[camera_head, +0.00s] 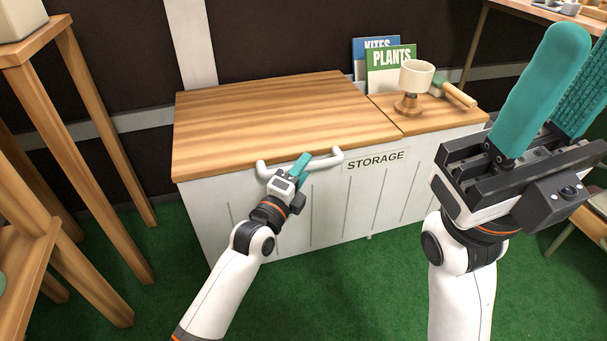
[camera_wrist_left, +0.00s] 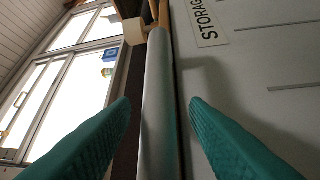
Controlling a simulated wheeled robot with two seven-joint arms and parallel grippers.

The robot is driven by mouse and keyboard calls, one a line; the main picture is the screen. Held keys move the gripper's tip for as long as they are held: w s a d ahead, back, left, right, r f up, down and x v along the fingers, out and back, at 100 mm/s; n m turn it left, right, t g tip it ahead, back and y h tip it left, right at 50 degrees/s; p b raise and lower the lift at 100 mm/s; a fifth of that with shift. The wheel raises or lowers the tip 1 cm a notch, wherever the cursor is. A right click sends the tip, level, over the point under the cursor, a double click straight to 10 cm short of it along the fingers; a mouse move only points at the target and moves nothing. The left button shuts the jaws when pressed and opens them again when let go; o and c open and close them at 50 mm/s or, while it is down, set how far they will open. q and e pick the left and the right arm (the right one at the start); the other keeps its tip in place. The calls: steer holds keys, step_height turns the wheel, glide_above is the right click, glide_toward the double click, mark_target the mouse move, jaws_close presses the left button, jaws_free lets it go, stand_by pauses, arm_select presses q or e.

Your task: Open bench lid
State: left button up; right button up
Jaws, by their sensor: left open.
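The storage bench (camera_head: 340,200) is white with a wooden top and a "STORAGE" label. Its wooden lid (camera_head: 260,115) on the left lies flat and shut. A pale bar handle (camera_head: 328,161) runs along the lid's front edge. My left gripper (camera_head: 302,165) is at the middle of the handle, its teal fingers open. In the left wrist view the handle (camera_wrist_left: 159,110) runs between the two fingertips (camera_wrist_left: 160,110); contact cannot be told. My right gripper (camera_head: 565,80) is raised in front at the right, its teal fingers apart with nothing seen between them.
Wooden stands (camera_head: 100,150) are at the left. Green floor (camera_head: 330,290) lies in front; the lid's top is clear.

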arm_select(q)
steer(key=shift+w+d+r, duration=0.1)
steer(key=shift+w+d, duration=0.2)
steer(key=shift+w, duration=0.15)
jaws_close()
